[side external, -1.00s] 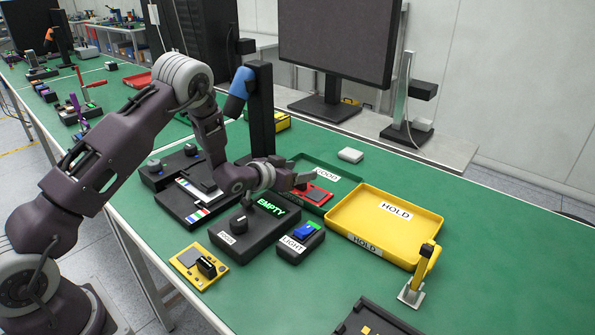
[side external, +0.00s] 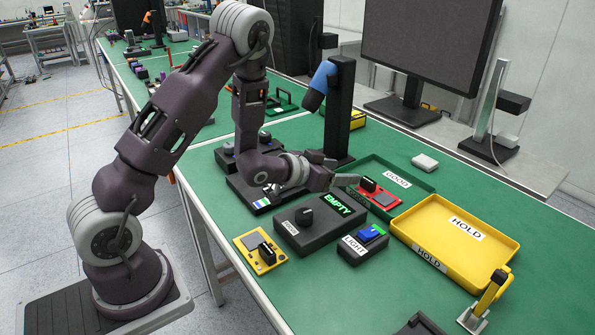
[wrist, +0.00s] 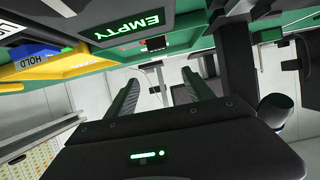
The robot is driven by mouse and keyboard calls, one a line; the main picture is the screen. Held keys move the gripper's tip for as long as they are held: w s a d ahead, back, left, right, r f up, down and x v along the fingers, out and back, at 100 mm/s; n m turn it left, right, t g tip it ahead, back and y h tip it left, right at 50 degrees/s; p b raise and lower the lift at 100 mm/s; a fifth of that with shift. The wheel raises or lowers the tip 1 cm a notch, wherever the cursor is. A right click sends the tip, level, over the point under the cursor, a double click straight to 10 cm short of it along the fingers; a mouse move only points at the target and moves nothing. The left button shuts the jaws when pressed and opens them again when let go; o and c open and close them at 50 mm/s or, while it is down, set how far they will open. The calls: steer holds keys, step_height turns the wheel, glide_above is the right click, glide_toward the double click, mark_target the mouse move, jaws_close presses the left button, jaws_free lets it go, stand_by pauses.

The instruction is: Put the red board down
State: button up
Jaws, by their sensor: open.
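The red board (side external: 384,200), with a black part and a grey square on it, lies in the near part of the green tray (side external: 425,190) labelled GOOD in the side view. My gripper (side external: 350,180) is just left of the board and apart from it. In the wrist view my gripper (wrist: 160,85) shows two fingers spread wide with nothing between them. A small red patch beyond them may be the board, but it is too small to be sure.
A yellow HOLD tray (side external: 490,242) stands to the right, empty. A black box with a lit EMPTY display (side external: 338,204), a LIGHT switch box (side external: 362,246) and a yellow board (side external: 262,252) are in front. A black post (side external: 338,110) rises behind my gripper.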

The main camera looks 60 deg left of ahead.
steer(key=s+d+r+g+y, duration=0.1)
steer(key=s+d+r+g, duration=0.15)
steer(key=s+r, duration=0.85)
steer(key=s+d+r+g, duration=0.1)
steer(key=s+d, duration=0.1)
steer(key=s, duration=0.5)
steer(key=s+d+r+g, duration=0.2)
steer(key=s, duration=0.6)
steer(key=s+d+r+g+h, duration=0.1)
steer(key=s+d+r+g, duration=0.1)
steer(key=s, duration=0.5)
steer(key=shift+s+d, duration=0.2)
steer(key=shift+d, duration=0.05)
steer(key=shift+r+g, duration=0.1)
steer(key=shift+g, duration=0.15)
